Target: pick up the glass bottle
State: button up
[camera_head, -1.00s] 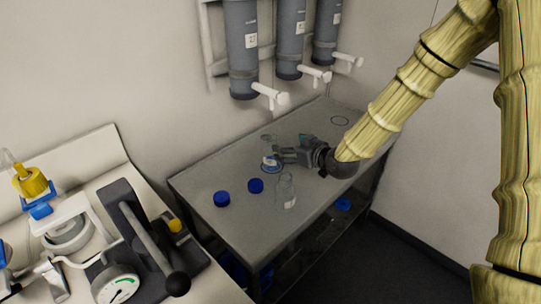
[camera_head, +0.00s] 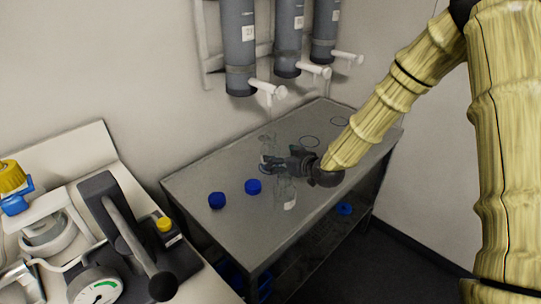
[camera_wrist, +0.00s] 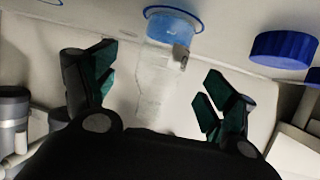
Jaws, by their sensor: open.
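A clear glass bottle (camera_wrist: 158,85) with a blue ring (camera_wrist: 175,22) at one end shows between my fingers in the wrist view. My gripper (camera_wrist: 160,78) is open, with a finger on either side of the bottle and gaps visible between. In the head view my gripper (camera_head: 274,163) is low over the grey table and partly hides the clear glass (camera_head: 267,144) at its tip. Another clear bottle (camera_head: 285,193) with a pale label stands upright on the table, in front of my gripper.
Two blue caps (camera_head: 217,200) (camera_head: 253,187) lie on the table (camera_head: 215,170) left of my gripper. Grey cylinders with white taps (camera_head: 267,88) hang on the wall behind. A bench with equipment (camera_head: 125,230) stands at the left. The table's back right is mostly clear.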

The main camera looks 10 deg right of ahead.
aim_at(275, 141)
jog(key=shift+p+x, duration=0.3)
jog(key=shift+x, duration=3)
jog(key=shift+s+a+f, duration=0.1)
jog(key=c, duration=1.4)
jog(key=r, duration=0.4)
jog(key=s+r, duration=0.1)
jog(key=r, duration=0.2)
jog(key=shift+d+b, duration=0.4)
jog(key=s+d, duration=1)
jog(key=s, duration=0.5)
jog(key=shift+s+b, duration=0.35)
jog(key=shift+b, duration=0.1)
jog(key=shift+d, duration=0.15)
